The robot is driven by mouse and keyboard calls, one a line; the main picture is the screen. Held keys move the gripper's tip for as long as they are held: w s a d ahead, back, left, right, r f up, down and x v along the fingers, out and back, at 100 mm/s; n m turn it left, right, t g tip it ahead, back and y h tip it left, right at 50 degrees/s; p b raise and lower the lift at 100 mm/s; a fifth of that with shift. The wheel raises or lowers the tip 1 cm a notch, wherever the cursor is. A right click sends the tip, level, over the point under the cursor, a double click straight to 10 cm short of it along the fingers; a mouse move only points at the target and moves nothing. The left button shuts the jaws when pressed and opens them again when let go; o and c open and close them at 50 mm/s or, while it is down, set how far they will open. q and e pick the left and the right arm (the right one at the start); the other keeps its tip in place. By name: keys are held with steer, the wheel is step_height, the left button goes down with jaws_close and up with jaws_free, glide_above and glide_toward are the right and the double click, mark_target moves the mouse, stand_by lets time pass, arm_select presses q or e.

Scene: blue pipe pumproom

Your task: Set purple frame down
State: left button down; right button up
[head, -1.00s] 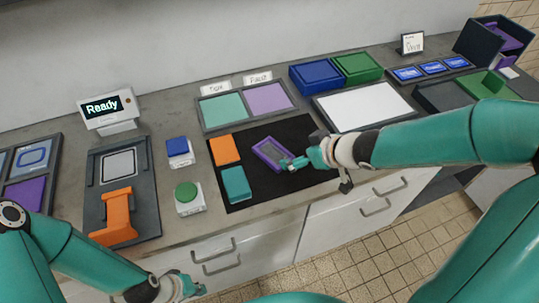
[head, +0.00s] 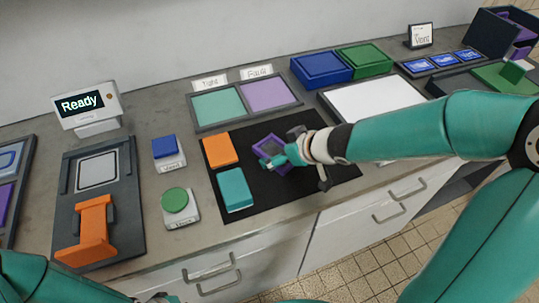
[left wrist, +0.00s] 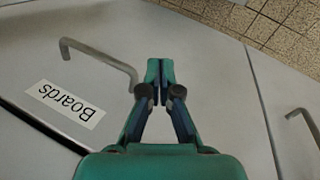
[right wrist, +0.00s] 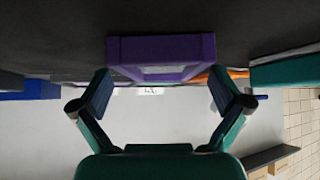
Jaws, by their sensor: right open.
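The purple frame (head: 262,144) lies on the black mat (head: 313,131), right of the orange block (head: 221,149) and the teal block (head: 235,189). My right gripper (head: 270,162) is at the frame and covers part of it in the head view. In the right wrist view the frame (right wrist: 160,50) is against the dark mat, ahead of my right gripper (right wrist: 160,80). Its fingers are spread wide, with visible gaps to the frame's sides. My left gripper (left wrist: 160,72) is shut and empty, in front of the white drawer fronts.
A tray with mint and lilac panels (head: 193,117) stands behind the mat. A white board (head: 375,103) lies to its right. Green (head: 175,201) and blue (head: 164,147) buttons stand left of the mat. The counter's front edge is close to the mat.

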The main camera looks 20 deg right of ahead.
steer(key=shift+a, duration=0.1)
steer(key=c, duration=1.3)
